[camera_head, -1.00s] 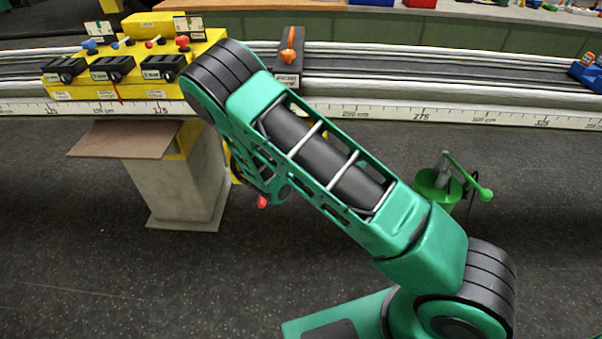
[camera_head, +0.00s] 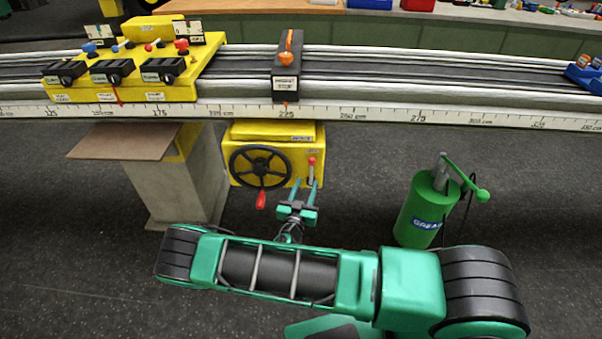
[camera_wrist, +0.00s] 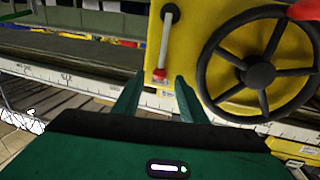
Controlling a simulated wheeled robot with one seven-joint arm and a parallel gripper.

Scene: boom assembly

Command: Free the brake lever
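The brake lever (camera_head: 311,172), which I take to be the pale rod with a red knob, stands on the yellow box's face (camera_head: 291,156). It is right of the black handwheel (camera_head: 240,152). My gripper (camera_head: 304,183) is open and empty, in front of the box just below the lever's knob. In the wrist view, which is upside down, the lever (camera_wrist: 165,42) hangs with its knob down, ahead of the gap between my fingertips (camera_wrist: 157,88). I see no finger touching it; the exact distance cannot be told. Nothing visible is fastened to the lever.
The handwheel's red handle (camera_head: 261,200) sticks out left of my gripper. The rail with its ruler (camera_head: 380,115) runs above the box. A concrete pillar (camera_head: 180,185) with a brown board (camera_head: 124,141) stands left. A green grease can (camera_head: 424,212) stands right on the floor.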

